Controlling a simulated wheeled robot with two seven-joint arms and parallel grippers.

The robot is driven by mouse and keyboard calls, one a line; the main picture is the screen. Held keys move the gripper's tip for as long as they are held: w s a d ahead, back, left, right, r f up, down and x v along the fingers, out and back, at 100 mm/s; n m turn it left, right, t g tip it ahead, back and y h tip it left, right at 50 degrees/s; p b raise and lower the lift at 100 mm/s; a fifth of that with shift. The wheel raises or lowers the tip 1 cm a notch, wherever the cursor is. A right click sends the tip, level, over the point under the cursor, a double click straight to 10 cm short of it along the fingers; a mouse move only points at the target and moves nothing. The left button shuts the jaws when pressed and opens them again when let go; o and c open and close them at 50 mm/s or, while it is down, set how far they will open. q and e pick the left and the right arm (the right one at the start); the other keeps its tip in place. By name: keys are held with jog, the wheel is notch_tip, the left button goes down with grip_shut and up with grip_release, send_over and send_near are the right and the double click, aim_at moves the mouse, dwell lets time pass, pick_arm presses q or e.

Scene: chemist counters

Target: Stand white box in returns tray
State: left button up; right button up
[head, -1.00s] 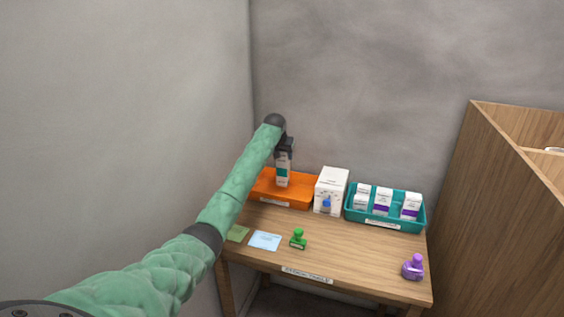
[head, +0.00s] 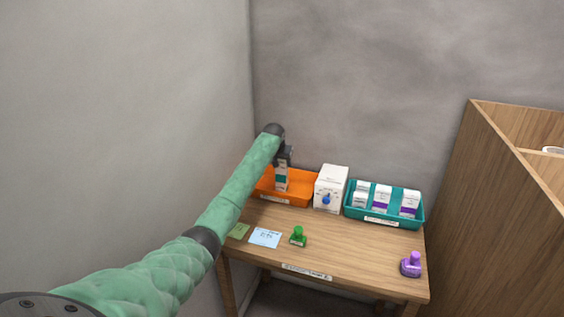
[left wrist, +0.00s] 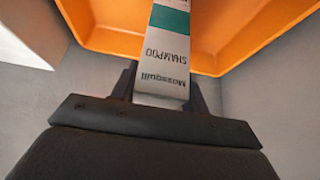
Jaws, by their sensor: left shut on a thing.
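The white box (head: 281,182) has a teal band and stands upright in my left gripper (head: 284,158). The orange tray (head: 300,187) is at the back left of the table. The box's lower part is inside the tray's outline in the head view; I cannot tell whether its base touches the tray floor. My right gripper is not in view.
A white carton with a blue knob (head: 331,188) stands right of the orange tray. A teal tray (head: 400,222) holds several small boxes. A green stamp (head: 298,237), a purple stamp (head: 411,265) and paper notes (head: 265,237) lie in front. The table's middle right is clear.

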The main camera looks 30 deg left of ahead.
pick_arm(q)
jog(key=o, duration=1.3)
jog(key=b+v, duration=0.3)
jog(key=v, duration=0.9)
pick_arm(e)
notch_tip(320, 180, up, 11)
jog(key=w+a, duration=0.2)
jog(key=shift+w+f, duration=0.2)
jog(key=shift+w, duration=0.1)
pick_arm(q)
jog(key=shift+r, duration=0.1)
